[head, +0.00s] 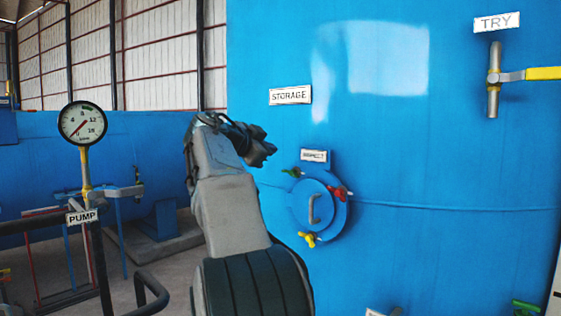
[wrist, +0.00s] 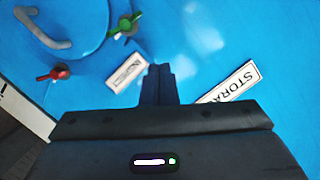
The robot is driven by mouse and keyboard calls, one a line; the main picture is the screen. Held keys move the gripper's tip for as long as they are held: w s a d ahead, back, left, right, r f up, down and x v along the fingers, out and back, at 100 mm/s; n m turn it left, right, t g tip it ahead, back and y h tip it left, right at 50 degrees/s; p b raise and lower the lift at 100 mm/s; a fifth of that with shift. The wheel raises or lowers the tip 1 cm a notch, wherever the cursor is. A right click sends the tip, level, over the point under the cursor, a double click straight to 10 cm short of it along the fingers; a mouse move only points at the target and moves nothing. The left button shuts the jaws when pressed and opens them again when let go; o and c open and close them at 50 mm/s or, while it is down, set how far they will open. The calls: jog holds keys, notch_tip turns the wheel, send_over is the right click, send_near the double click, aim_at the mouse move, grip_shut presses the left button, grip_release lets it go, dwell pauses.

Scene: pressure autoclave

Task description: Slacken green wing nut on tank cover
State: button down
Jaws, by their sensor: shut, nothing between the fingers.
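The tank cover (head: 318,211) is a round blue hatch with a grey handle (head: 312,208) on the large blue tank. The green wing nut (head: 292,172) is at the cover's upper left edge. It also shows in the wrist view (wrist: 126,25) at the cover's rim. A red wing nut (head: 339,193) is at the cover's right and a yellow one (head: 309,239) at its bottom. My gripper (head: 270,151) is shut and empty, up and left of the cover, apart from the green wing nut. In the wrist view its fingers (wrist: 160,72) point toward the tank wall beside the small label.
A small label plate (head: 314,156) sits above the cover, and a STORAGE sign (head: 290,95) higher up. A TRY valve with yellow lever (head: 540,73) is at upper right. A pressure gauge (head: 82,123) and PUMP sign (head: 82,216) stand at left with railings.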

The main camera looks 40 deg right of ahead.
jog(key=f+v, duration=0.1)
jog(key=v, duration=0.2)
jog(key=n+g+h+b, duration=0.3)
jog(key=h+b, duration=0.3)
jog(key=b, duration=0.1)
send_near(293, 173)
jog(key=s+a+r, duration=0.2)
jog(key=s+r, duration=0.1)
jog(key=r, duration=0.1)
jog(key=shift+h, duration=0.3)
jog(key=d+p, duration=0.2)
jog(key=d, duration=0.1)
jog(key=w+d+p, duration=0.1)
jog(key=d+p, duration=0.1)
jog(key=d, duration=0.1)
jog(key=d+p, duration=0.1)
jog(key=d, duration=0.2)
jog(key=shift+w+d+r+p, duration=0.15)
jog(key=shift+w+r+p, duration=0.15)
jog(key=shift+r+p, duration=0.1)
jog(key=shift+w+f, duration=0.1)
jog(key=shift+f, duration=0.65)
